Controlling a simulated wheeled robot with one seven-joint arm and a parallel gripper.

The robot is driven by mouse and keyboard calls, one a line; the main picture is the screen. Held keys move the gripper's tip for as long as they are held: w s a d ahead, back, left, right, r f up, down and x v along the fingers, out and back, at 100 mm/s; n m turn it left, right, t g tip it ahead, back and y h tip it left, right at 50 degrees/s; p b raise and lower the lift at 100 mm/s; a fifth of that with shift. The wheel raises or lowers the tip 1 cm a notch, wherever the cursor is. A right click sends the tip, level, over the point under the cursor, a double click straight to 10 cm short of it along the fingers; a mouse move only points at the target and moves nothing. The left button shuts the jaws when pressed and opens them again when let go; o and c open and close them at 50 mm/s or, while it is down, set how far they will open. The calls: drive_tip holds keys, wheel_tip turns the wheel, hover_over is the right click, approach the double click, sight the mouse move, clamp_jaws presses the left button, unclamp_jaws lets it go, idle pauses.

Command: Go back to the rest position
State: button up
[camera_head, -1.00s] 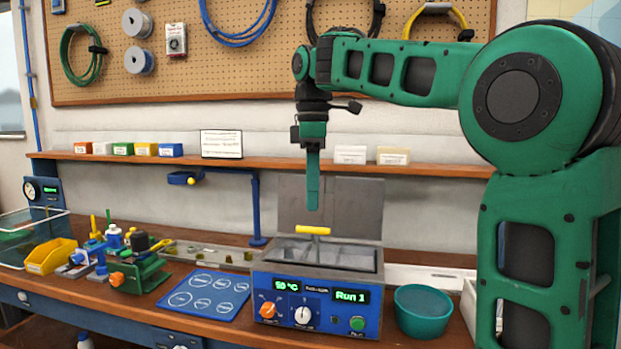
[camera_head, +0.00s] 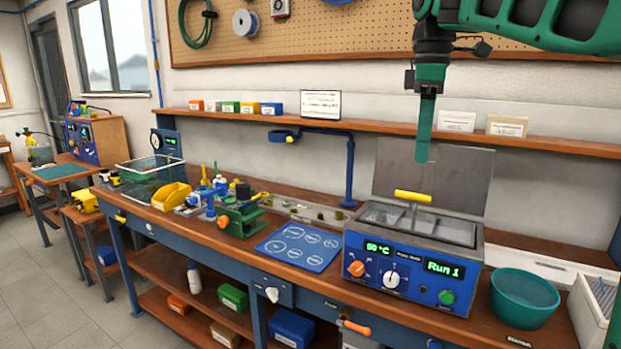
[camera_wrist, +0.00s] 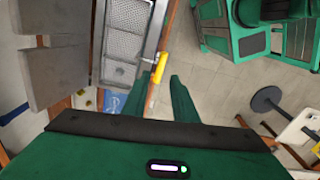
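My gripper (camera_head: 424,150) hangs pointing down above the blue water bath (camera_head: 410,276) in the head view, where its fingers overlap. In the wrist view the two green fingers of my gripper (camera_wrist: 161,82) stand apart with nothing between them. The yellow handle (camera_head: 413,196) sits over the open metal basin, below the fingertips with a clear gap. The handle also shows in the wrist view (camera_wrist: 159,67) just beyond the fingertips. The bath's display reads 50 °C and Run 1.
The lid (camera_head: 433,172) stands raised behind the basin, close to my gripper. A wall shelf (camera_head: 380,123) runs behind. Open floor (camera_head: 60,285) shows at left.

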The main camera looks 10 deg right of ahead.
drive_tip(key=s+d+f+m, duration=0.4)
drive_tip(key=s+f+m, duration=0.2)
drive_tip(key=s+f, duration=0.3)
drive_tip(key=s+d+f+m, duration=0.4)
drive_tip(key=s+f+m, duration=0.2)
drive_tip(key=s+f, duration=0.4)
drive_tip(key=s+d+f+m, duration=0.5)
drive_tip(key=s+f+m, duration=0.1)
drive_tip(key=s+f, duration=0.4)
drive_tip(key=shift+f+m, duration=0.4)
drive_tip(key=shift+f, duration=0.35)
drive_tip(key=shift+w+f, duration=0.2)
drive_tip(key=shift+w, duration=0.35)
